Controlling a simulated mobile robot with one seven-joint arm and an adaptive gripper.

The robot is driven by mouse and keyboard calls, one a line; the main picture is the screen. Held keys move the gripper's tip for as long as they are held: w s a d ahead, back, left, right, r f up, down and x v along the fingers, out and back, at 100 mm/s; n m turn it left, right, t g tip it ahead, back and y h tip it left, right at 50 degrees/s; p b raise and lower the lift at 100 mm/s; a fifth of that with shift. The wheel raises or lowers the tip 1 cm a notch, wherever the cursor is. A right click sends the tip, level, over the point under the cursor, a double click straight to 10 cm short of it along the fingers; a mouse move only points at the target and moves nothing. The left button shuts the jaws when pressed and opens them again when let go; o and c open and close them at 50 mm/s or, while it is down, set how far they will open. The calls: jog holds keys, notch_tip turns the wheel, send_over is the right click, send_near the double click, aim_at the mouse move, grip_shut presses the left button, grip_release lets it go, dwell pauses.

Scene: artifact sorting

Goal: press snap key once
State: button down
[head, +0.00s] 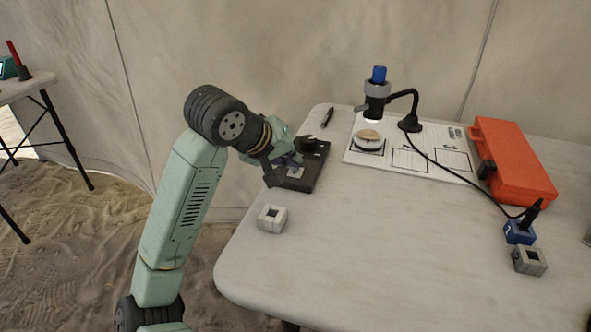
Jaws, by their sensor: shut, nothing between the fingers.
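My gripper (290,163) is shut and empty, low over a flat black device (313,172) near the left end of the table. The gripper hides part of the device's top. I see no readable label marking the snap key, and I cannot tell whether the fingertips touch the device. A microscope-like camera (376,95) with a blue top stands on a curved black arm above a white sheet (432,162). A round pale object (368,140) sits on the sheet under it.
A white cube with a square opening (272,218) stands at the table's front left. An orange case (512,165), a blue block (519,233) holding a dark upright piece and a grey cube (529,261) are at right. A cable crosses the table (400,240), whose front middle is clear.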

jog(key=shift+r, duration=0.65)
jog(key=shift+r+p, duration=1)
jog(key=shift+r, duration=1.55)
